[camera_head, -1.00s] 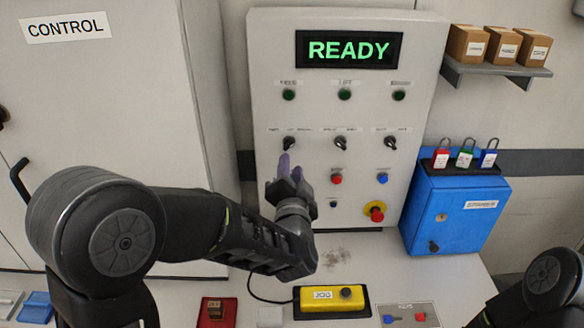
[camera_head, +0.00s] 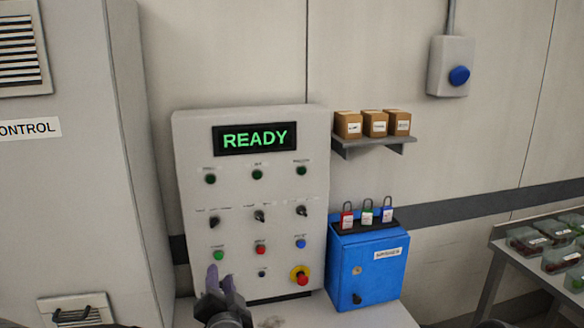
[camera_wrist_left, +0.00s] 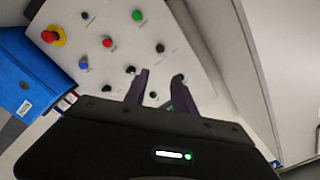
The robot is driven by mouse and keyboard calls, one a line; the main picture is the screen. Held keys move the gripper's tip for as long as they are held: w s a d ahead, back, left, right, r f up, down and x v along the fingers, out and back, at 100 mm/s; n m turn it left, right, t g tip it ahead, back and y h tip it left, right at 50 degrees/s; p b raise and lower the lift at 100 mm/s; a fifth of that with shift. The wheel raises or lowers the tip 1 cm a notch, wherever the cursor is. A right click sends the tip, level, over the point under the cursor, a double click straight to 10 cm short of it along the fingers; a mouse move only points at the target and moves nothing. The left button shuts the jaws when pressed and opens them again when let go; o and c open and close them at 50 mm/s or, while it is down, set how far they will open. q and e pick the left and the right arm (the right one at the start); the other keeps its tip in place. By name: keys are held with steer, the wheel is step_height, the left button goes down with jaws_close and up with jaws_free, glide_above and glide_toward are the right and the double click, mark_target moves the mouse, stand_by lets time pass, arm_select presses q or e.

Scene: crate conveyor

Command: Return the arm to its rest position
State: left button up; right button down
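My left gripper (camera_head: 221,281) shows at the bottom of the head view, in front of the lower left of the control panel (camera_head: 190,140). Its two fingers are apart with nothing between them. The left wrist view shows the same open fingers (camera_wrist_left: 158,82) with the tilted panel (camera_wrist_left: 190,50) beyond. I cannot tell the exact gap to the panel. The rest of my left arm is mostly below the head view. My right gripper is not in view.
The panel's display (camera_head: 254,138) reads READY in green. A red emergency button (camera_head: 302,281) sits low on the panel. A blue box (camera_head: 370,275) with padlocks stands to the right. A shelf (camera_head: 372,144) holds small cartons. A grey cabinet (camera_head: 80,190) stands left.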

arm_select(q)
steer(key=s+d+f+n+g+h, duration=0.1)
steer(key=d+f+n+g+h, duration=0.15)
steer(key=d+f+h, duration=0.45)
steer(key=s+d+f+n+g, duration=0.1)
steer(key=s+d+f+g, duration=0.2)
steer(key=f, duration=0.6)
steer(key=s+d+f+n+g, duration=0.15)
steer(key=s+f, duration=0.25)
steer(key=f, duration=0.4)
steer(key=s+a+f+n+g, duration=0.2)
steer(key=s+f+g, duration=0.3)
steer(key=s+f, duration=0.5)
steer(key=s+a+f+n+g+h, duration=0.1)
steer(key=s+f+g, duration=0.3)
steer(key=s+f, duration=0.6)
steer(key=s, duration=0.5)
steer(key=shift+s+a+f+n+g+h, duration=0.15)
steer(key=shift+a+n+g+h, duration=0.15)
steer(key=shift+a+n+g, duration=0.1)
